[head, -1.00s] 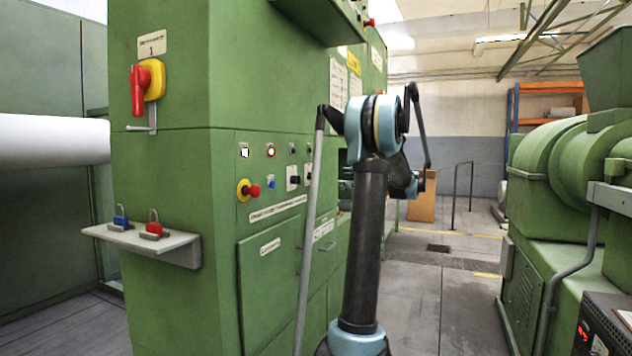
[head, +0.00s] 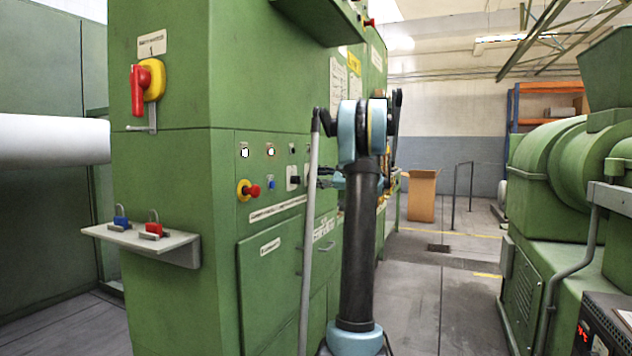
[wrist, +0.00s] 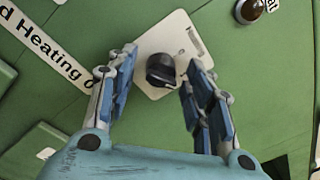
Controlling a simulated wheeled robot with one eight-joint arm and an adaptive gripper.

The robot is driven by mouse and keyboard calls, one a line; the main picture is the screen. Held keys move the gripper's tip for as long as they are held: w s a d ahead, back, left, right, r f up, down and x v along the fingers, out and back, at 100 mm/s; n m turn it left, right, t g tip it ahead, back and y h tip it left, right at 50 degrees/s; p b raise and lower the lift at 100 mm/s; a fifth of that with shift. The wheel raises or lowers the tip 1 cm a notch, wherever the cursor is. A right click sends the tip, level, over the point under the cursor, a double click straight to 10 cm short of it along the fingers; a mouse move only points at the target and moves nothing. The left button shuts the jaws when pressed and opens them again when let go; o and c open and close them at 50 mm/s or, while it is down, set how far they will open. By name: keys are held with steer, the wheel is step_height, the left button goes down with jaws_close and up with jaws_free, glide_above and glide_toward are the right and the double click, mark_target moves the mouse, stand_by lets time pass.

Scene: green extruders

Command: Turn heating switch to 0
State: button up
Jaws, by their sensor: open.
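The heating switch (wrist: 160,70) is a black rotary knob on a white plate (wrist: 180,42) in the wrist view. The plate's small markings are too blurred to read, so I cannot tell the knob's setting. In the head view the black switch (head: 294,180) sits on the green cabinet's panel. My gripper (wrist: 162,58) is open, with one finger on each side of the knob in the picture; I see no clear contact. In the head view my gripper (head: 324,178) is in front of the panel, right of the switch, partly hidden by my arm.
A label reading "Heating" (wrist: 42,48) and a dark round button (wrist: 249,10) are near the plate. A red emergency button (head: 253,191) is to the left on the panel. A shelf with padlocks (head: 180,246) juts out at left.

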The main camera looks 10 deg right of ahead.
steer(key=c, duration=1)
steer(key=shift+c, duration=0.2)
steer(key=shift+n, duration=0.4)
steer(key=n, duration=1.1)
steer(key=shift+f+n+y, duration=0.2)
steer(key=shift+n+y, duration=0.1)
steer(key=shift+y, duration=0.1)
